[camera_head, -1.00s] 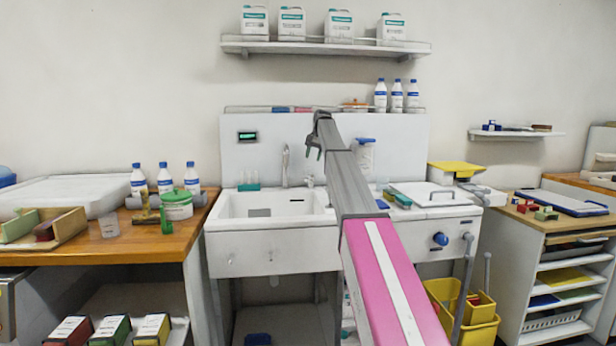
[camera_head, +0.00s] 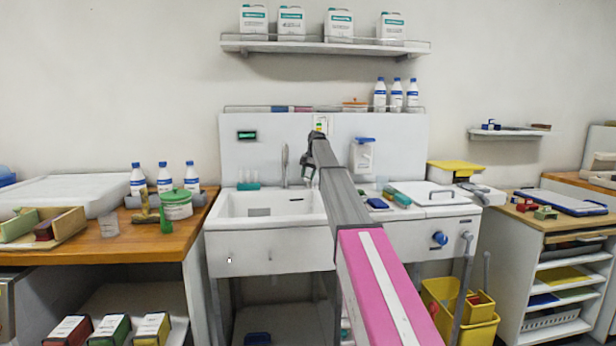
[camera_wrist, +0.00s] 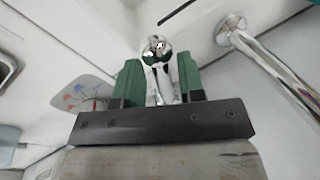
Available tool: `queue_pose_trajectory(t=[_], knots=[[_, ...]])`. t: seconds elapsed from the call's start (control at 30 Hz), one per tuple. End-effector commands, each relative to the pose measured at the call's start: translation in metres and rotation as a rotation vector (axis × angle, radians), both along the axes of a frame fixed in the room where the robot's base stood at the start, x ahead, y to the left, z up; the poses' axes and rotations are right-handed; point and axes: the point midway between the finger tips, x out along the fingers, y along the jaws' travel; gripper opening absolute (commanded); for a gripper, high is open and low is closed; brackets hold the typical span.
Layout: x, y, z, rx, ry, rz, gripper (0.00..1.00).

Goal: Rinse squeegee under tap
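The chrome tap stands at the back of the white sink (camera_head: 232,226); its spout (camera_head: 285,163) rises left of my gripper (camera_head: 309,166). In the wrist view the spout (camera_wrist: 268,65) crosses the upper right. There my gripper (camera_wrist: 160,82) has its two green fingers on either side of a chrome tap part with a round end (camera_wrist: 158,47), probably the handle. The part nearly fills the gap, and I cannot tell whether the fingers press on it. I cannot make out a squeegee in either view.
A soap dispenser (camera_head: 362,155) hangs right of my arm. Small blue items (camera_head: 377,203) lie on the worktop right of the sink. A wooden bench (camera_head: 150,245) with bottles stands left, and yellow buckets (camera_head: 480,325) stand below right. A label with red and blue arrows (camera_wrist: 85,95) shows in the wrist view.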

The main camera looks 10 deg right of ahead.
Motion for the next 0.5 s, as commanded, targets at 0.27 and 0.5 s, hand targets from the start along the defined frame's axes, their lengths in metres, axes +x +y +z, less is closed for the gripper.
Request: queue_pose_trajectory(t=[0.27,0.5], knots=[[0.000,-0.001,0.000,0.000,0.001,0.017,0.00],[-0.002,-0.013,0.001,0.000,0.001,0.171,0.00]])
